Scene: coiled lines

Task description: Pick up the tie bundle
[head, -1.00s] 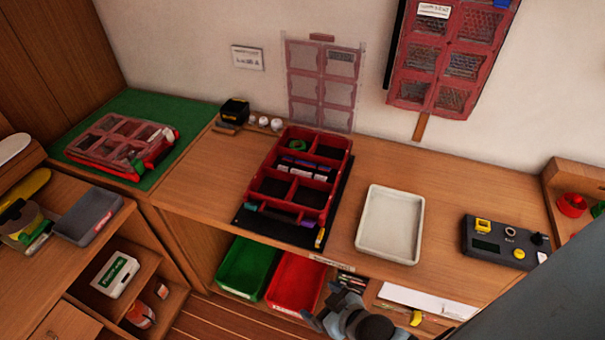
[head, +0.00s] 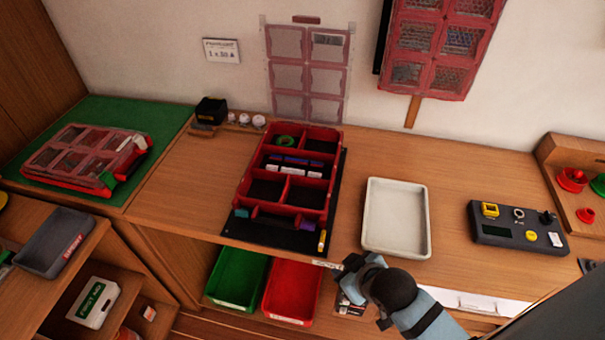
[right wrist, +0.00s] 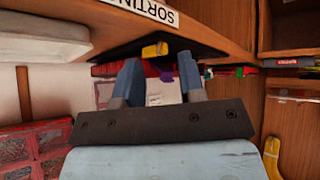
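I cannot tell for sure which thing is the tie bundle. A red divided organizer (head: 333,170) lies on a black mat (head: 268,233) on the bench. In it are a green coil (head: 285,141) and blue and white strips (head: 296,160) in the middle row. My right gripper (head: 345,268) is at the bench's front edge, to the right of and below the organizer in the head view. In the right wrist view its two fingers (right wrist: 161,85) stand apart with nothing held between them. A yellow piece (right wrist: 155,50) on the mat shows just beyond them. My left gripper is out of view.
A white tray (head: 425,222) and a dark control box (head: 520,238) stand right of the organizer. A green bin (head: 237,278) and a red bin (head: 292,292) sit under the bench edge. A closed red case (head: 85,160) lies on the green mat (head: 110,108) at left.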

